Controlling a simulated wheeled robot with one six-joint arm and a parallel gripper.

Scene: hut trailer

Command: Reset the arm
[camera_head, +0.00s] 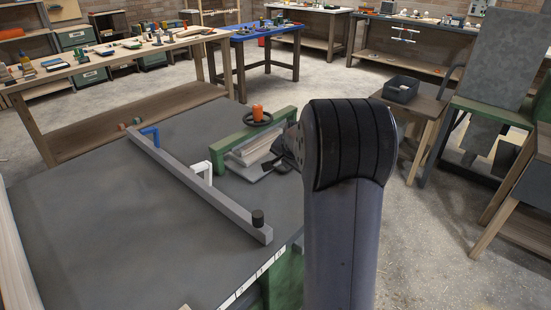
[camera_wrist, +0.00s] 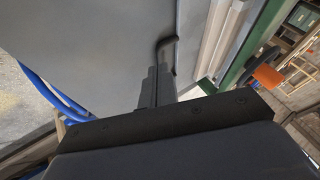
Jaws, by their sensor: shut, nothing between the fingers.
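My gripper (camera_wrist: 160,75) shows in the wrist view as dark fingers, shut and empty, with a grey surface behind them. In the head view my arm rises large at the right of centre, and its upper link hides most of what lies behind it. A dark part of my gripper (camera_head: 284,160) shows just left of the arm, over the right side of the grey-topped table (camera_head: 110,235). It is near the green frame on that table, and I cannot tell if it touches anything.
The grey table carries a long grey bar (camera_head: 195,185) and a green frame (camera_head: 225,148) with an orange knob (camera_head: 257,112).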

